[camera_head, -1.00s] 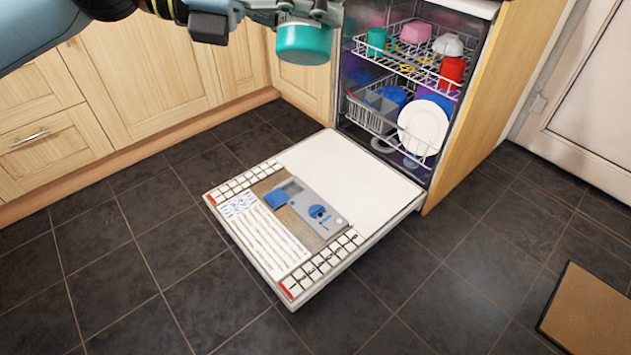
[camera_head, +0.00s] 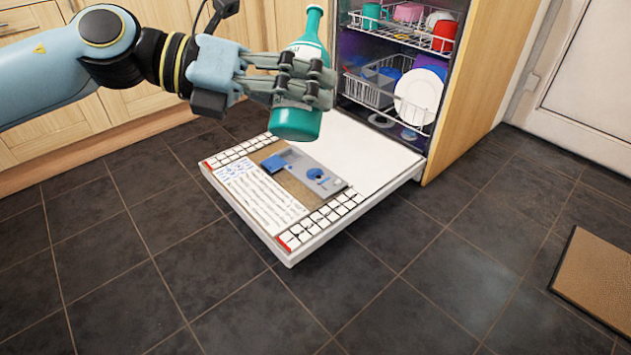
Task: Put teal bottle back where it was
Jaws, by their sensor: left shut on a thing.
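The teal bottle (camera_head: 297,122) is held above the far left part of the open dishwasher door. It is nearly upright with its narrow neck at the top and a pale label band near the shoulder. My left gripper (camera_head: 305,80) reaches in from the left and is shut around the bottle's middle, hiding part of its body. The bottle's base hangs clear below the fingers. My right gripper does not show.
The dishwasher door (camera_head: 370,148) lies open, with a printed panel on its near half. The upper rack (camera_head: 400,42) and lower rack (camera_head: 368,92) hold cups and a white plate (camera_head: 418,97). Wooden cabinets (camera_head: 150,110) stand behind my arm. Dark floor tiles in front are clear; a brown mat (camera_head: 600,270) lies right.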

